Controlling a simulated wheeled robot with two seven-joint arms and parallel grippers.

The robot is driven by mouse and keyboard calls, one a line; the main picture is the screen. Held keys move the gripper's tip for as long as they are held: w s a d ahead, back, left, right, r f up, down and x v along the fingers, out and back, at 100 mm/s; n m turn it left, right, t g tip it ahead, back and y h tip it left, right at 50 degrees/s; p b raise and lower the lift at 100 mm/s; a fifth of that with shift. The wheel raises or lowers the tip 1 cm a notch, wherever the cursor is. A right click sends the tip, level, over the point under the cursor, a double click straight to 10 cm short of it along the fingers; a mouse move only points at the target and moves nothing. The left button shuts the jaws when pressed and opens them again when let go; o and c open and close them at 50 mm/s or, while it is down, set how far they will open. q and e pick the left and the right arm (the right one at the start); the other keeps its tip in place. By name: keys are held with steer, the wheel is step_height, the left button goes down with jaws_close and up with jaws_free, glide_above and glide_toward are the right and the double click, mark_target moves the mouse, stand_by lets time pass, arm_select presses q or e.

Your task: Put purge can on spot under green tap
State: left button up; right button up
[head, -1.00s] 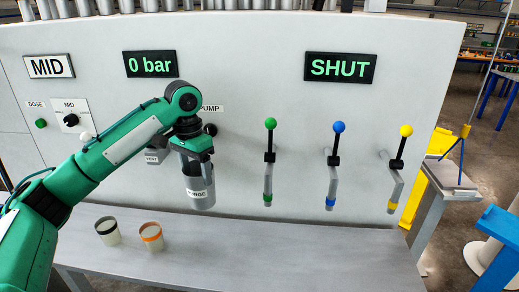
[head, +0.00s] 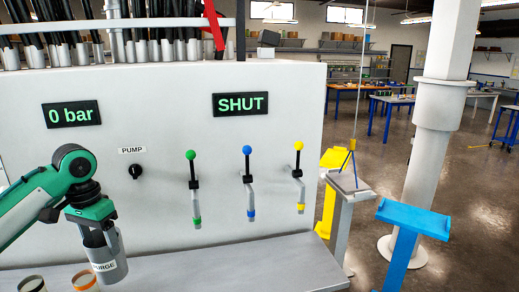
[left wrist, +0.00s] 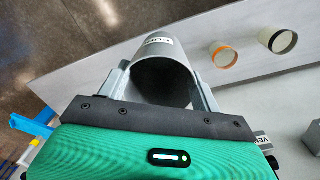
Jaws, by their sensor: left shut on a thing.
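The purge can (head: 112,268) is a grey cylinder with a white PURGE label. My left gripper (head: 97,226) is shut on it and holds it upright in front of the panel, left of the green tap. In the left wrist view the can (left wrist: 160,62) sits between the two fingers of the left gripper (left wrist: 160,82), its open mouth towards the camera. The green tap (head: 194,190) has a green ball on its lever and a green band at its spout. The bench (head: 230,264) runs under it; I cannot make out a marked spot there. My right gripper is not in view.
A black-rimmed cup (head: 32,285) and an orange-rimmed cup (head: 84,281) stand on the bench below the can. The blue tap (head: 249,185) and yellow tap (head: 299,178) are right of the green one. The bench below the taps looks clear.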

mark_target(119, 269)
arm_select(q)
steer(key=shift+s+d+f, duration=0.35)
steer(key=shift+s, duration=0.3)
steer(key=shift+s+d+f, duration=0.3)
steer(key=shift+s+f, duration=0.05)
steer(key=shift+s, duration=0.25)
steer(key=shift+n, duration=0.5)
steer(key=d+f, duration=0.2)
steer(key=f, duration=0.1)
steer(key=d+f, duration=0.1)
steer(key=f, duration=0.1)
steer(key=shift+w, duration=0.2)
steer(key=s+d+f+n, duration=0.2)
steer(key=s+d+f, duration=0.9)
steer(key=f, duration=0.1)
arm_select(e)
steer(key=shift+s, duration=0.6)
